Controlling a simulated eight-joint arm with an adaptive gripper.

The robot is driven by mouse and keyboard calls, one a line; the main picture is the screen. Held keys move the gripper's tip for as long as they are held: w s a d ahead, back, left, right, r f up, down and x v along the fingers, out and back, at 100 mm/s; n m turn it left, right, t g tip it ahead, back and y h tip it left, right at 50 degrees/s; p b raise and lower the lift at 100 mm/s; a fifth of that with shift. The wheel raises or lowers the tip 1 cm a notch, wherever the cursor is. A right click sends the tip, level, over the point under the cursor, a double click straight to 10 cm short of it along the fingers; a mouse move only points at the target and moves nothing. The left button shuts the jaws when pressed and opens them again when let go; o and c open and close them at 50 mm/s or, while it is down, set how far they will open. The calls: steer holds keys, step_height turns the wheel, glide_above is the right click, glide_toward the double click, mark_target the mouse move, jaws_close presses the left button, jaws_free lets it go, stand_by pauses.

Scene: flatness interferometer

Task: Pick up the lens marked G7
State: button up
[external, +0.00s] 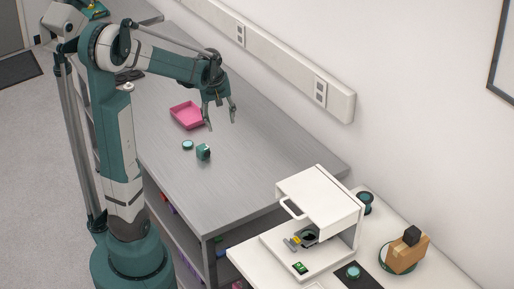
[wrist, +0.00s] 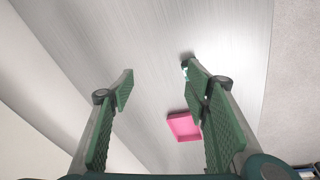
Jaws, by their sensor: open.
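My gripper (external: 221,122) is open and empty, held above the grey bench beside the pink tray. Its two green-padded fingers stand wide apart in the wrist view (wrist: 158,74), with only bare bench between their tips. A small round teal-rimmed disc (external: 187,145) that looks like a lens lies on the bench, in front of the tray. A dark teal block-like piece (external: 204,152) sits just right of it. Another round teal piece (external: 353,272) lies on a black mat at the lower right. No G7 marking is readable on any of them.
The pink tray (external: 187,115) looks empty; it also shows in the wrist view (wrist: 182,127). A white instrument (external: 318,205) with a handle stands on a white table at the right. A brown block with a black top (external: 405,255) stands beside it. Much of the grey bench (external: 265,170) is clear.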

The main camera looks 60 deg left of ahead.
steer(key=s+a+f+n+g, duration=0.1)
steer(key=a+f+n, duration=0.15)
steer(key=a, duration=0.35)
steer(key=s+a+f+n, duration=0.1)
steer(key=a+f, duration=0.3)
steer(key=a, duration=0.2)
steer(key=n+g+h, duration=0.1)
steer(key=n, duration=0.2)
glide_above(190, 143)
step_height(190, 143, down, 6)
steer(key=shift+a+f, duration=0.15)
steer(key=shift+f, duration=0.1)
steer(key=shift+f, duration=1.3)
steer(key=shift+f, duration=2.6)
steer(key=c, duration=1)
